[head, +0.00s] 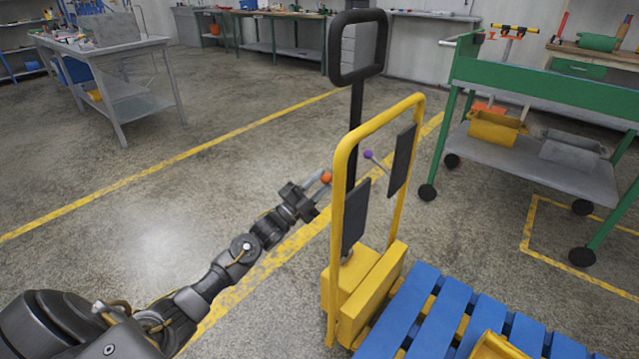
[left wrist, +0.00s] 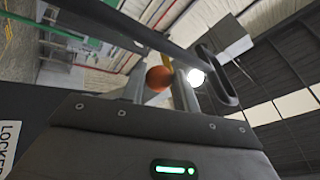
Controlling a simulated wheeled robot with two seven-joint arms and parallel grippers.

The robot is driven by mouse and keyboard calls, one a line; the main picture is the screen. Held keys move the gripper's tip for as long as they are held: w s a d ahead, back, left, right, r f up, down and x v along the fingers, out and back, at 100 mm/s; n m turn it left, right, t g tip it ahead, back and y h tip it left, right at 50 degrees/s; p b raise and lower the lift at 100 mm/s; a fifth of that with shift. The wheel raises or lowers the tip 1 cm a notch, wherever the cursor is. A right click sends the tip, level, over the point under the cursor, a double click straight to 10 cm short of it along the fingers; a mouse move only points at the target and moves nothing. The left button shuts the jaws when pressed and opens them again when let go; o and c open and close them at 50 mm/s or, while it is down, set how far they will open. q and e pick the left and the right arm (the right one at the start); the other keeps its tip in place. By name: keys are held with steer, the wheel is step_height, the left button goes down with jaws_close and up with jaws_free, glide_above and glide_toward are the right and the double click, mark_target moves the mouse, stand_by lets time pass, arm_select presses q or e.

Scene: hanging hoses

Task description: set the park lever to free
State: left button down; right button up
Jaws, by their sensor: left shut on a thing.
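A yellow pallet truck (head: 337,240) with a black loop handle (head: 357,46) stands right of centre. An orange ball knob (head: 326,177) sits at the left side of its frame, and a purple-knobbed lever (head: 368,154) shows through the frame. My left gripper (head: 318,187) reaches in from the left and is shut on the orange knob's lever. In the left wrist view the orange knob (left wrist: 158,79) sits between the two fingers. The lever's shaft is mostly hidden. My right gripper is out of view.
A blue pallet (head: 420,310) with a yellow object (head: 495,346) on it lies in front of the truck. A green cart (head: 545,90) with bins stands at right, a grey workbench (head: 100,48) at left. The floor left of the truck is clear.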

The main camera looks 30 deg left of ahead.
arm_select(q)
steer(key=shift+d+r, duration=0.1)
steer(key=shift+r, duration=0.05)
steer(key=c, duration=1.1)
jaws_free()
steer(key=shift+s+r, duration=0.1)
steer(key=shift+o, duration=0.2)
steer(key=v, duration=1)
steer(key=shift+s+f, duration=0.25)
steer(key=shift+s, duration=0.05)
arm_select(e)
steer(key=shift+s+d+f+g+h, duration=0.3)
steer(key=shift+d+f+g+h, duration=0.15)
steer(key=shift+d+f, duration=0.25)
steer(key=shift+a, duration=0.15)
